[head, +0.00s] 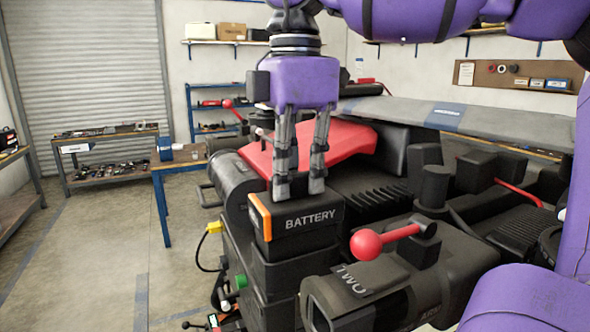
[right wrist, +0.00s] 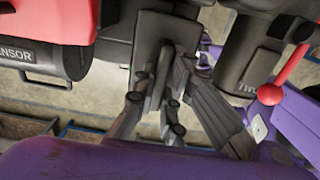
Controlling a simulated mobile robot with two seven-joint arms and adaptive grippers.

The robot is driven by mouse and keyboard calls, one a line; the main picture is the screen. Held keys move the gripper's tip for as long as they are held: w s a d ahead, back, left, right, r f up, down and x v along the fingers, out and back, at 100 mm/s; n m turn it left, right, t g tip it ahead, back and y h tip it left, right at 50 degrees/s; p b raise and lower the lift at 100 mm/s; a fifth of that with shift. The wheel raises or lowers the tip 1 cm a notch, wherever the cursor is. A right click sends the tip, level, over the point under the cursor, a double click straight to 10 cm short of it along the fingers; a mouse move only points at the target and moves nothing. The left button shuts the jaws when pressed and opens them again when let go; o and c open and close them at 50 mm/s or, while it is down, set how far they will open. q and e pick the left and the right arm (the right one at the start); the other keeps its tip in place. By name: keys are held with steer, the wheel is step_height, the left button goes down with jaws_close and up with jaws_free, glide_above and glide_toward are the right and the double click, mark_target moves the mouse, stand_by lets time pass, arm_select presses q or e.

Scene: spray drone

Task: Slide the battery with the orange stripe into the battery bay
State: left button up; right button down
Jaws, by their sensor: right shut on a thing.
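The black battery (head: 308,222) has an orange stripe on its left end and "BATTERY" lettering on its side. My right gripper (head: 298,186) comes down from above and is shut on the top of the battery in the head view. In the right wrist view its fingers (right wrist: 165,88) reach a dark block, probably the battery. The battery is upright over a black box-like housing (head: 292,274) on the drone, probably the battery bay. I cannot tell whether it is just above the opening or partly inside. My left gripper is not in view.
A red-knobbed lever (head: 367,244) stands close to the right of the battery. A red cover (head: 345,145) lies behind it. A yellow plug (head: 214,227) with a black cable is at left. A blue-legged table (head: 180,163) stands behind; the floor at left is clear.

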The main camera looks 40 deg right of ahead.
mark_target(295, 196)
steer(key=shift+f, duration=0.1)
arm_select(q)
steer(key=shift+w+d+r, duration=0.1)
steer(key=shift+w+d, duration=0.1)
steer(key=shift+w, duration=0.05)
arm_select(e)
steer(key=shift+f, duration=0.1)
steer(key=shift+f, duration=0.15)
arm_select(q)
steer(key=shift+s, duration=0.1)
arm_select(e)
steer(key=shift+f, duration=0.1)
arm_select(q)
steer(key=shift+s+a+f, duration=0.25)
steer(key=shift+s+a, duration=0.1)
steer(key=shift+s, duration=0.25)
arm_select(e)
steer(key=shift+f, duration=0.45)
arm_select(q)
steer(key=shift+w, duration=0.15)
arm_select(e)
steer(key=shift+f, duration=0.25)
steer(key=shift+f, duration=0.35)
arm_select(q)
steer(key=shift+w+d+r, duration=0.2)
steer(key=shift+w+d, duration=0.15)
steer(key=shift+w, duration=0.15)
arm_select(e)
steer(key=shift+f, duration=0.1)
steer(key=shift+f, duration=0.2)
